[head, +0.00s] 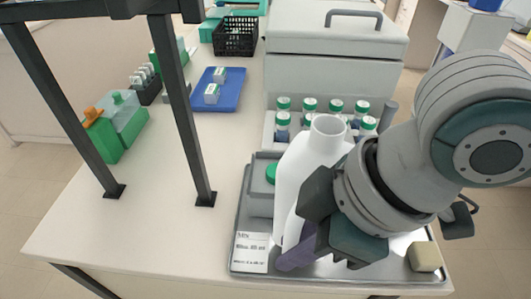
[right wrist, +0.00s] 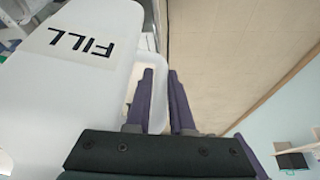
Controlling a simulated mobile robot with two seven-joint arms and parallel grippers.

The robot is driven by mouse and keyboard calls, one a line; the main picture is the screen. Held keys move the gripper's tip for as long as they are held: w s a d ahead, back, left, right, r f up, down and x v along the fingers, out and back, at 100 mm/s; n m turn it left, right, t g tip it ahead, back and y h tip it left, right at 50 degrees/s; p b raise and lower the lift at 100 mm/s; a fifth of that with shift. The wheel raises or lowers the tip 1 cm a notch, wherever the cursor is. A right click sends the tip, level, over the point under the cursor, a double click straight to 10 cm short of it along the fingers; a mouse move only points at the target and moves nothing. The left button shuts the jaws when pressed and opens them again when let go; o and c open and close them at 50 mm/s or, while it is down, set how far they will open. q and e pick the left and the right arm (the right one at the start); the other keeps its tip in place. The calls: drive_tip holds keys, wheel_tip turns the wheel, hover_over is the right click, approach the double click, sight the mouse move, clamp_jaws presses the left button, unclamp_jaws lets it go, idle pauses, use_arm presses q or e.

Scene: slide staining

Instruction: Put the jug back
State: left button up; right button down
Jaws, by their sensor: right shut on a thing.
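The white jug (head: 300,170) is upright or nearly so, over the metal tray (head: 340,275) at the front of the bench. I cannot tell whether its base touches the tray. My right gripper (head: 297,250) is at the jug's right side, shut on its handle. In the right wrist view the jug (right wrist: 75,85) fills the left, its "FILL" mark upside down. The purple fingers of the gripper (right wrist: 160,105) sit on either side of the handle there. The jug's lower part is partly hidden by the gripper. My left gripper is out of view.
Several green-capped bottles (head: 309,105) stand behind the jug, before a grey case (head: 335,55). A printed card (head: 251,252) and a sponge (head: 425,257) are on the tray. Black frame posts (head: 183,110) stand to the left. Bench between posts and tray is clear.

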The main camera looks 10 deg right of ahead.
wheel_tip(320, 180, down, 6)
drive_tip(key=shift+b, duration=0.4)
drive_tip(key=shift+w+f, duration=0.1)
drive_tip(key=shift+f, duration=0.05)
drive_tip(key=shift+f, duration=0.15)
drive_tip(key=c, duration=0.8)
unclamp_jaws()
